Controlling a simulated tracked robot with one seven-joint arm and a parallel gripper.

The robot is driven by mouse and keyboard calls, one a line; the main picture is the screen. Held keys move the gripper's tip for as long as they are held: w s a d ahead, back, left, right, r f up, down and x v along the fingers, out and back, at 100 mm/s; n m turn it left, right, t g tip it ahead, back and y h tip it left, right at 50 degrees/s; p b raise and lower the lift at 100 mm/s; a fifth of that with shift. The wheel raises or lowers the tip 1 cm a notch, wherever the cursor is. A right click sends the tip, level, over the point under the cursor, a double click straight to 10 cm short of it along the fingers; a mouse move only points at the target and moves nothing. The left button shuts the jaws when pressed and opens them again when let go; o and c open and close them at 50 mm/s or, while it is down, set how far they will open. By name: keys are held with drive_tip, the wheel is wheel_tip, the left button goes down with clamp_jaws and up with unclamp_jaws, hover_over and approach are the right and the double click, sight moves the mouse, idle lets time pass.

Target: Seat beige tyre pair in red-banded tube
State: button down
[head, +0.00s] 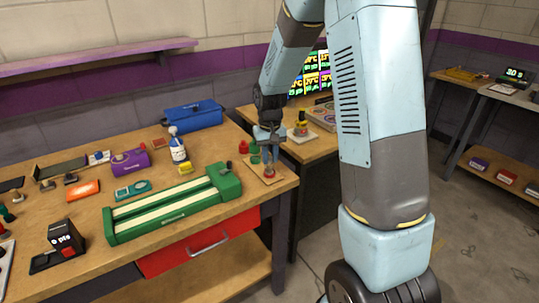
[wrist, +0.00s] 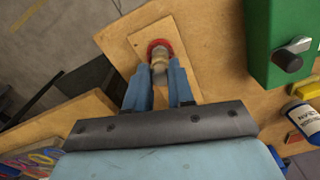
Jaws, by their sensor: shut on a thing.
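My gripper (head: 268,158) points down over a small wooden board (head: 262,180) at the bench's right end. In the wrist view its two blue fingers (wrist: 159,84) are shut on the beige tyre pair (wrist: 159,68). The red-banded tube (wrist: 158,44) stands on the board, its red rim showing just beyond the fingertips. In the head view the red band (head: 270,175) shows right below the fingers. The tyre pair overlaps the tube's mouth in the wrist view; I cannot tell whether it is inside or just above it. The fingers hide part of both.
A green slot track unit (head: 170,207) with a dark knob lies left of the board. A red pot (head: 243,147) and a green pot (head: 254,149) stand behind it. A white bottle (head: 178,150) and blue toolbox (head: 193,115) are farther left. The bench edge is close on the right.

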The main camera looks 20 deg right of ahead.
sight(270, 158)
drive_tip(key=shift+f, duration=0.3)
drive_tip(key=c, duration=0.9)
unclamp_jaws()
drive_tip(key=shift+r, duration=0.1)
wheel_tip(270, 158, up, 14)
drive_tip(key=shift+f, duration=0.2)
drive_tip(key=s+d+r+t, duration=0.1)
drive_tip(key=s+r+t, duration=0.1)
drive_tip(key=s, duration=0.7)
drive_tip(key=s+d+r+t, duration=0.1)
drive_tip(key=s+d+r, duration=0.1)
drive_tip(key=s+r, duration=0.3)
drive_tip(key=s+d+r+t, duration=0.1)
drive_tip(key=s+r, duration=0.3)
drive_tip(key=s, duration=0.9)
drive_tip(key=shift+s+d+m+t, duration=0.25)
drive_tip(key=shift+s+m+t, duration=0.15)
drive_tip(key=shift+t, duration=0.4)
